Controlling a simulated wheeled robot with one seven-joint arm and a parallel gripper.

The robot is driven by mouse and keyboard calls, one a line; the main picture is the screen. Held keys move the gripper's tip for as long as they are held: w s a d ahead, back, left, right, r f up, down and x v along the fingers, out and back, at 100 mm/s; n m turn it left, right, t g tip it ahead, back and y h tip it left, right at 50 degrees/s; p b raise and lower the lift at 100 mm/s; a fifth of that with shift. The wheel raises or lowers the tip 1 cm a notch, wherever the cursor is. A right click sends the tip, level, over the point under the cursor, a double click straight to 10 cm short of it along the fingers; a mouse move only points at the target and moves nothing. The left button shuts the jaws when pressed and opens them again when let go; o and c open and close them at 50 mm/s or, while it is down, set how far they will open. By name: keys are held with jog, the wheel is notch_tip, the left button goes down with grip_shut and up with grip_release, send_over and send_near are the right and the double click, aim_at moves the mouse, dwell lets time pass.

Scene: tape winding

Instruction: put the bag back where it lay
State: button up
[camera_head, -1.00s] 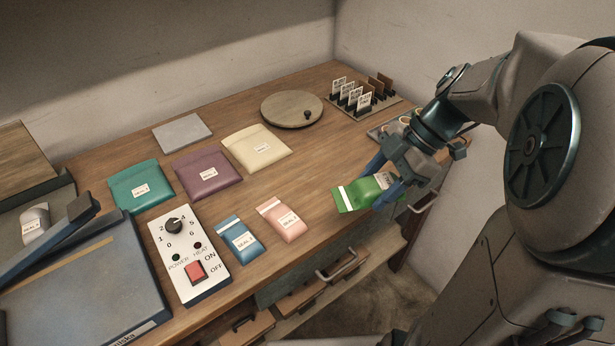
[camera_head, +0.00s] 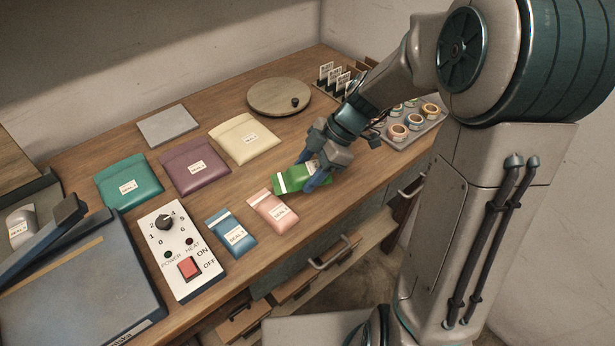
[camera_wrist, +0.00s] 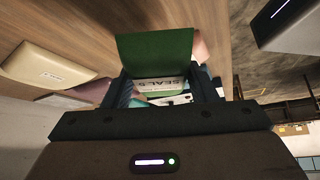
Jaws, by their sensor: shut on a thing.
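A green bag (camera_head: 291,179) with a white stripe and a label is held by my gripper (camera_head: 316,173) over the right part of the desk, just right of the pink bag (camera_head: 272,210). In the wrist view the green bag (camera_wrist: 156,52) sits between the two fingers of my gripper (camera_wrist: 168,88), its label partly hidden. I cannot tell whether the bag touches the desk. A blue bag (camera_head: 231,233) lies left of the pink one.
Teal (camera_head: 128,183), purple (camera_head: 194,166) and cream (camera_head: 244,138) pouches lie behind. A white control box (camera_head: 179,247), a round board (camera_head: 279,98), a tape tray (camera_head: 411,128) and a card rack (camera_head: 345,78) stand around. Drawers below are partly open (camera_head: 318,270).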

notch_tip(320, 180, down, 3)
dwell(0.3)
jog(key=shift+f+b, duration=0.3)
jog(key=shift+b, duration=0.05)
jog(key=shift+f, duration=0.2)
jog(key=o, duration=1)
jog(key=shift+r, duration=0.1)
jog(key=shift+o, duration=0.2)
jog(key=shift+r, duration=0.1)
